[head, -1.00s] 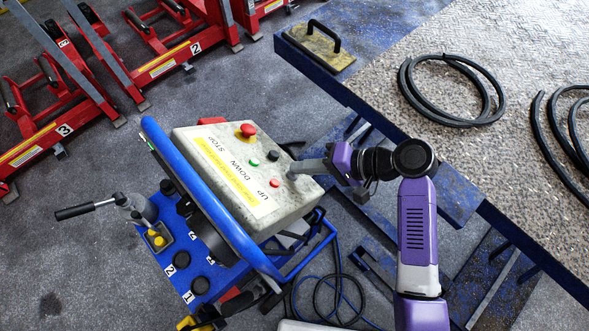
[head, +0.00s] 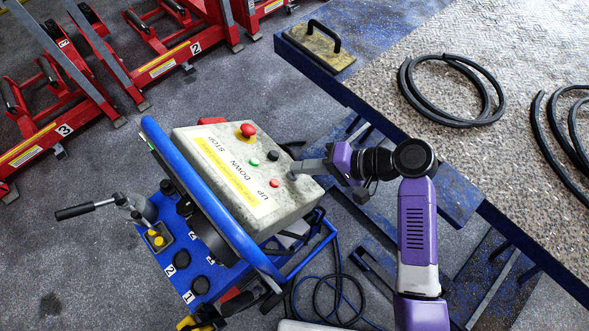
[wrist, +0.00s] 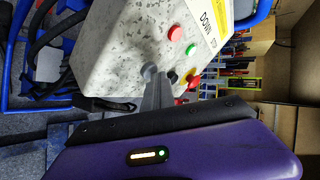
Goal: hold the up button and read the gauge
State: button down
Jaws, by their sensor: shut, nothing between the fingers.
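The pale speckled control box (head: 240,165) sits on the blue unit, with UP, DOWN and STOP printed on its labelled face. A red button (head: 275,184), a green button (head: 255,162), a black button (head: 272,156) and a red mushroom knob (head: 246,130) stand on it. The red button (wrist: 175,33) and green button (wrist: 191,49) show clear of the fingers in the wrist view. My gripper (head: 293,176) is shut and empty, its tip at a grey round part (wrist: 148,72) on the box, near the UP end. I cannot tell whether it is pressed in. No gauge can be made out.
A blue bar (head: 205,190) runs along the box's left edge. Numbered black knobs (head: 200,285) and a pump handle (head: 88,209) are below it. A metal-topped bench (head: 440,65) with coiled hoses (head: 450,118) stands right. Red lifts (head: 95,95) stand upper left.

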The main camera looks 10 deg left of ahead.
dwell(0.8)
jog(key=shift+w+d+r+p, duration=0.35)
jog(key=shift+w+r+p, duration=0.1)
jog(key=shift+r+p, duration=0.25)
jog(key=shift+w+d+r+p, duration=0.3)
jog(key=shift+w+d+r, duration=0.1)
jog(key=shift+r, duration=0.25)
jog(key=shift+w+d+r+p, duration=0.25)
jog(key=shift+w+r+p, duration=0.15)
jog(key=shift+r, duration=0.3)
jog(key=shift+w+d+r+p, duration=0.25)
jog(key=shift+w+d+r, duration=0.15)
jog(key=shift+r, duration=0.25)
dwell(0.8)
